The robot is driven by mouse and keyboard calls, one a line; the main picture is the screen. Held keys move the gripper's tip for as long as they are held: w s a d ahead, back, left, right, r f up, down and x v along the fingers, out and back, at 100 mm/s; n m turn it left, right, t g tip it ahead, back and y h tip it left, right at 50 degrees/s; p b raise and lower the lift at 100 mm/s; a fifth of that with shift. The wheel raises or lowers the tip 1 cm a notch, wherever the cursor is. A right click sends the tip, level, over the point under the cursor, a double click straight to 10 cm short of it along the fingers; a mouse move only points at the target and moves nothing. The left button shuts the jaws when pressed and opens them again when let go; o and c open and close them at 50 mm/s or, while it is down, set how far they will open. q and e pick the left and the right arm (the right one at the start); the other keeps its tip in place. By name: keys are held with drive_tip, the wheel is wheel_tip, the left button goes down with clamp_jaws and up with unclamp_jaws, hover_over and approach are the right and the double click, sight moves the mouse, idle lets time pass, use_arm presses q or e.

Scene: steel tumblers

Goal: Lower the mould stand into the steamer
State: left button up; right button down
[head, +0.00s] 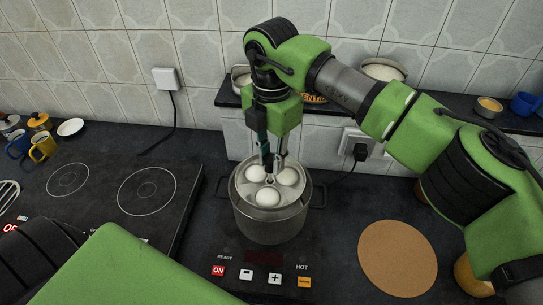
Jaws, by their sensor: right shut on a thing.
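The mould stand (251,188) is a round metal plate with three white filled moulds around a central stem. It sits at the mouth of the steamer (270,226), a steel pot with side handles on the cooktop. The top plate appears about level with the pot rim; how deep its lower part reaches is hidden by the pot wall. My right gripper (271,165) points down from above and is shut on the stand at its centre. My left gripper is out of view; only part of the left arm shows at the lower left.
The steamer stands on a panel with ON, minus and plus buttons (246,274). A cork mat (397,258) lies clear to the right. A ledge (440,107) with bowls runs behind. Two-ring hob (146,191) and mugs (42,147) are at left.

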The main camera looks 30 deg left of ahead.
sight(272, 185)
drive_tip(key=shift+f, duration=0.3)
drive_tip(key=shift+f+b, duration=1.45)
drive_tip(key=shift+b, duration=0.1)
drive_tip(key=shift+f, duration=0.1)
drive_tip(key=shift+f+b, duration=1.4)
drive_tip(key=shift+b, duration=0.05)
drive_tip(key=shift+f+b, duration=1.4)
drive_tip(key=shift+f, duration=0.1)
drive_tip(key=shift+f+b, duration=0.5)
drive_tip(key=c, duration=1.8)
unclamp_jaws()
